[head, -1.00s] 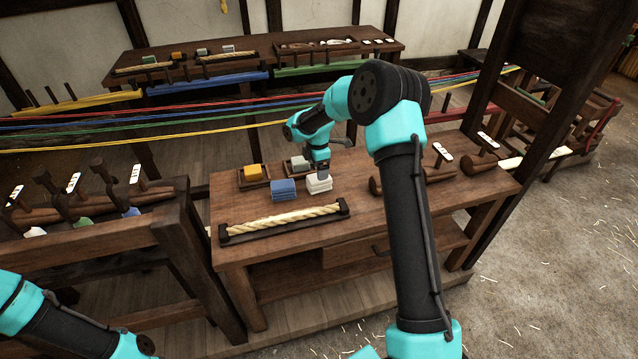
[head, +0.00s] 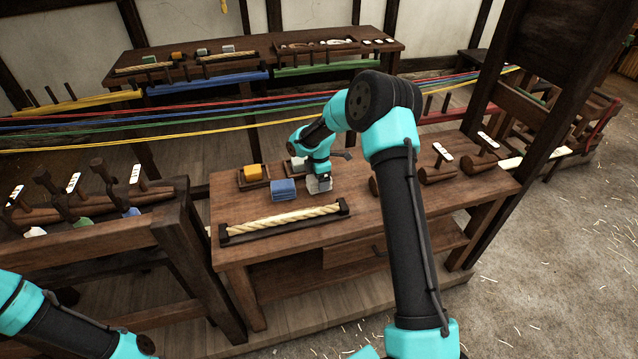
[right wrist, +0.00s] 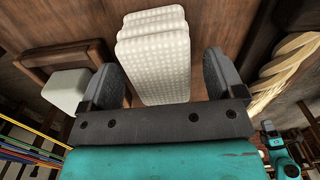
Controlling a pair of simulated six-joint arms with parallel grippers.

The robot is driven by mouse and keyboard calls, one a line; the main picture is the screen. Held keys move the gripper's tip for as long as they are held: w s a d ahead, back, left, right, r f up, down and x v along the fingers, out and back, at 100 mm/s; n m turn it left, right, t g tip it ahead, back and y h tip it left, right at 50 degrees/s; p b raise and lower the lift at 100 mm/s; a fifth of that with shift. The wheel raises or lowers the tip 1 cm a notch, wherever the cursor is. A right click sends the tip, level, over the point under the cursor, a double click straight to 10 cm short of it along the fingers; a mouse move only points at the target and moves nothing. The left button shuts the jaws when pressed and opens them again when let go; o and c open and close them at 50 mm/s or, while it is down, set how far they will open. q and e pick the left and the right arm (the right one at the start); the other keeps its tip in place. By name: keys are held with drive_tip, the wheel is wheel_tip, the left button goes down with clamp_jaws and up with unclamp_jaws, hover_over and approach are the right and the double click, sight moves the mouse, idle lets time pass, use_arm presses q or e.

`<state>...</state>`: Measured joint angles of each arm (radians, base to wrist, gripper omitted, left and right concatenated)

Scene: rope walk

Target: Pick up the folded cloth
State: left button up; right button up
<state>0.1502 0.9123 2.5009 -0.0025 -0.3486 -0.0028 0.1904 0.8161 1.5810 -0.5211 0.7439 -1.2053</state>
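A white folded cloth (right wrist: 155,62) with a woven texture lies stacked on the wooden workbench (head: 385,232). In the right wrist view, my right gripper (right wrist: 160,82) is open, with one finger on each side of the cloth's near part. In the head view the right gripper (head: 318,183) is low at the bench and hides most of the white cloth. A blue folded cloth (head: 284,190) lies just left of it. My left arm shows at the lower left of the head view; its gripper is out of the picture.
A yellow block (head: 254,171) and a pale grey-green block (right wrist: 65,90) sit in small wooden trays behind the cloths. A thick rope (head: 285,222) lies in a dark holder at the front. Coloured strands (head: 200,121) stretch across behind the bench.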

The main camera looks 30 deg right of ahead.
drive_tip(key=c, duration=1)
drive_tip(key=shift+r, duration=0.15)
wheel_tip(320, 180, up, 10)
drive_tip(key=shift+f, duration=0.15)
drive_tip(key=o, duration=0.4)
drive_tip(key=shift+c, duration=1.3)
drive_tip(key=shift+w+d, duration=0.1)
drive_tip(key=shift+d, duration=0.05)
